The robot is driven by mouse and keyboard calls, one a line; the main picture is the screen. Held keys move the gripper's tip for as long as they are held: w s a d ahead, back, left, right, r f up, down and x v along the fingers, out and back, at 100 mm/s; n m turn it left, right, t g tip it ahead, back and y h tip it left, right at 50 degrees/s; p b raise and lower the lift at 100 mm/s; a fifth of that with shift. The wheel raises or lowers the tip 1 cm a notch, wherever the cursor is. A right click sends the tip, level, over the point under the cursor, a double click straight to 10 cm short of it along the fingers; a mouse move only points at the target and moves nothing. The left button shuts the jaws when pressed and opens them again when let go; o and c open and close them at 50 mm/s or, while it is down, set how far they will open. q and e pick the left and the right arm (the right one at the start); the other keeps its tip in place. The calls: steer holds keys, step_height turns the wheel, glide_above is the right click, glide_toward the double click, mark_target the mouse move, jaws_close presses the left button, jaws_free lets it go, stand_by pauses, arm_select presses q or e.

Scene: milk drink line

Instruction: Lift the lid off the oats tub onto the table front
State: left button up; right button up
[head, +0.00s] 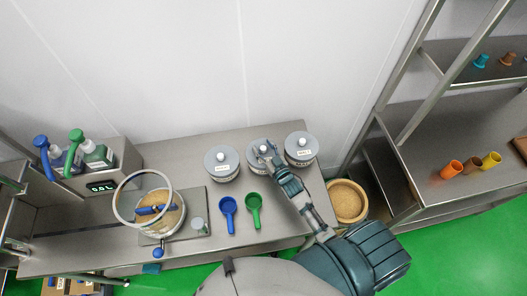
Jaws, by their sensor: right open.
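Three tubs with grey lids and pale round knobs stand in a row at the back of the steel table (180,235): a left tub (222,172), a middle tub (252,160) and a right tub (301,151). Each has a small label, too small to read, so I cannot tell which one holds oats. All three lids are on. My right gripper (266,151) is open at the middle tub, its fingertips beside the lid's knob. The gripper hides part of that lid, and I cannot tell whether it touches. My left gripper is not in view.
A blue scoop (228,207) and a green scoop (253,203) lie in front of the tubs. A pan with a ring above it (160,222) stands left. A basket of grain (347,200) and shelving stand right.

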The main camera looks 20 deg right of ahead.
mark_target(263, 148)
steer(key=shift+s+r, duration=0.1)
steer(key=c, duration=0.8)
steer(key=shift+a, duration=0.1)
jaws_close()
steer(key=shift+r, duration=0.6)
step_height(263, 148, up, 2)
steer(key=shift+r, duration=0.25)
steer(key=s+a+r+b, duration=0.1)
steer(key=s+a, duration=0.1)
steer(key=s, duration=0.6)
steer(key=s+a+b, duration=0.1)
steer(key=s+a, duration=0.1)
steer(key=s, duration=0.5)
steer(key=w+a+r+m+h+b, duration=0.1)
steer(key=w+r+b, duration=0.1)
steer(key=w, duration=0.7)
steer(key=shift+w+a+r+h, duration=0.3)
steer(key=shift+w+a+r, duration=0.1)
steer(key=shift+r, duration=0.1)
